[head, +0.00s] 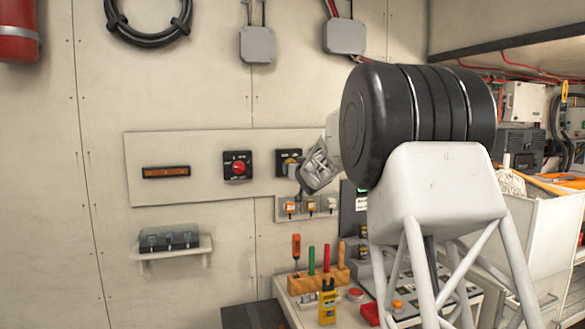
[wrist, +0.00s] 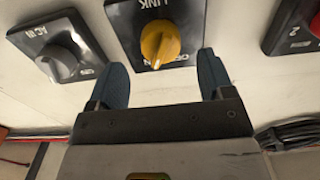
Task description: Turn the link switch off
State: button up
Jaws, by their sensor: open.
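The link switch is a black plate with a yellow knob (wrist: 160,44) in the wrist view. "LINK" shows at its upper edge, and lettering at its lower edge is partly covered by the knob. A pale mark on the knob points toward the bottom of the picture. In the head view the same yellow knob (head: 291,161) shows partly behind my gripper. My gripper (wrist: 160,76) is open and empty. Its two dark fingers are spread wide, one on either side of the knob and lower in the picture. I cannot tell whether they touch the plate.
A red rotary switch (head: 238,166) is left of the link switch in the head view. A grey "AC IN" knob (wrist: 63,62) lies left of it in the wrist view. Below are a small socket panel (head: 310,206), a tool block (head: 318,279) and a yellow meter (head: 327,303).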

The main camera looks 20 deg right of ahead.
jog(key=shift+w, duration=1.95)
jog(key=c, duration=0.9)
